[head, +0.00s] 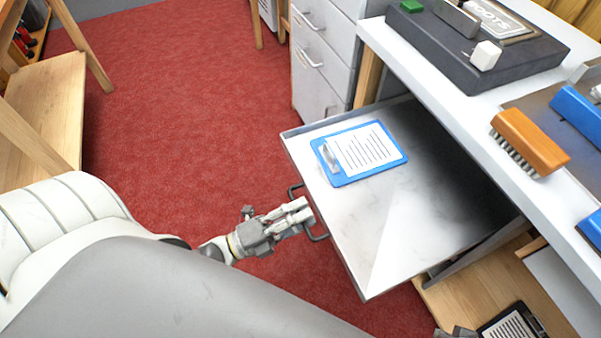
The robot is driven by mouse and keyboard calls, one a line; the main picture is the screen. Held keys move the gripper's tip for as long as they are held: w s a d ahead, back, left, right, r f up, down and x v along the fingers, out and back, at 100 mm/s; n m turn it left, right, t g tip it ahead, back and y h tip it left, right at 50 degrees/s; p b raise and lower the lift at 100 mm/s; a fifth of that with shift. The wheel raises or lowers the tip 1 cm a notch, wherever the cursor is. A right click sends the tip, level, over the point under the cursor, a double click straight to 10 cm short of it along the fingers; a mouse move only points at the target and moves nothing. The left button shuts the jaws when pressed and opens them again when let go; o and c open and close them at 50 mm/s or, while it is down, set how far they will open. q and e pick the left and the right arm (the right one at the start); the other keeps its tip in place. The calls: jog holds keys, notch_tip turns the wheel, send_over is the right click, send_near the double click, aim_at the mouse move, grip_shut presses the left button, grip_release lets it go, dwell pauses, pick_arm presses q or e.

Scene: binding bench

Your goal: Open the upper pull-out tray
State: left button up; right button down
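The upper pull-out tray (345,245) is a grey metal tray under the white bench top, and it stands well out over the red floor. Its dark bar handle (319,237) is on the front edge, facing my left arm. My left gripper (303,213) is at the middle of this handle, with its fingers close together around the bar; the fingers hide that part of it. A blue clipboard with a printed sheet (367,150) lies in the tray. A grey piece at the bottom edge (457,332) looks like part of my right gripper; its fingers cannot be made out.
The bench top (400,58) carries a dark block, a wooden brush (530,141) and blue items. A grey drawer cabinet (325,62) stands behind the tray. Another clipboard (512,327) lies low on a wooden shelf. Red carpet (190,110) is clear left of the tray.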

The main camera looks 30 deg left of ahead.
pick_arm(q)
jog(key=v, duration=1.1)
jog(key=shift+s+a, duration=0.25)
jog(key=shift+s, duration=0.05)
jog(key=shift+w+f, duration=0.1)
jog(key=shift+f, duration=0.05)
